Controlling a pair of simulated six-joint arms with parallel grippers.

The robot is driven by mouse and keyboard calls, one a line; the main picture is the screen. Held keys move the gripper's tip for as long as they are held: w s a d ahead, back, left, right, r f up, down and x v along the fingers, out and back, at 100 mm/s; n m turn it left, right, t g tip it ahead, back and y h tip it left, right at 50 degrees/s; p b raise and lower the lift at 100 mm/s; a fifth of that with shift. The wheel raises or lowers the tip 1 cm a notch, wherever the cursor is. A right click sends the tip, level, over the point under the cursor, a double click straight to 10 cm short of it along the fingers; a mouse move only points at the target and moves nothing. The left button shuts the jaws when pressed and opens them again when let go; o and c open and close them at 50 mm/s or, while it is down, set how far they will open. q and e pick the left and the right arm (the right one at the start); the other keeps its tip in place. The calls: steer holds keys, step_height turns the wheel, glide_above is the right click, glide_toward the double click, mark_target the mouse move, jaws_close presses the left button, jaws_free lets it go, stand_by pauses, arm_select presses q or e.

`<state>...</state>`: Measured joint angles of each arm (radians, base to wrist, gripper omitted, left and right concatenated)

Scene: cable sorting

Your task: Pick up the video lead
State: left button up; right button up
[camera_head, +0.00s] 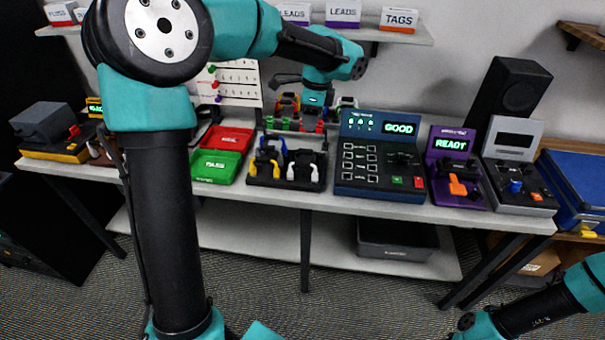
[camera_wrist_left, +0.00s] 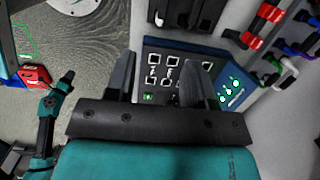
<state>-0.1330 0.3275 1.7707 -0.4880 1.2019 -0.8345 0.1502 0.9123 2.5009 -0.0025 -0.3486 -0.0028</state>
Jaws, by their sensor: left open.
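I cannot tell which lead is the video lead. Leads with blue, yellow and white ends lie in a black divided tray (camera_head: 262,180) at the middle of the bench. More leads with red, green and other coloured plugs (camera_head: 295,122) sit behind that tray. In the left wrist view, red, white and blue plugs hang in a row (camera_wrist_left: 268,14) at the right. My left gripper (camera_wrist_left: 157,76) is open and empty, with the blue tester's panel beyond its fingers. In the head view its hand is behind the tray, and its fingertips are hard to make out.
The blue tester (camera_head: 380,195) reading GOOD stands right of the tray. A purple READY unit (camera_head: 455,150) and a grey unit (camera_head: 512,140) stand further right. Red (camera_head: 228,138) and green (camera_head: 215,166) bins are at the left. A dark bin (camera_head: 397,240) sits below.

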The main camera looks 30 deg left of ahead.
arm_select(q)
glide_above(303, 162)
steer(key=d, duration=0.1)
steer(key=f, duration=1.1)
steer(key=shift+s+f, duration=0.25)
steer(key=shift+f, duration=0.4)
steer(key=shift+w+a+f, duration=0.1)
steer(key=shift+a+f, duration=0.1)
steer(key=shift+f, duration=0.65)
steer(key=shift+w+a+f, duration=0.1)
steer(key=shift+a+f, duration=0.05)
steer(key=shift+f, duration=0.7)
steer(key=shift+a+f, duration=0.2)
steer(key=shift+f, duration=0.65)
jaws_close()
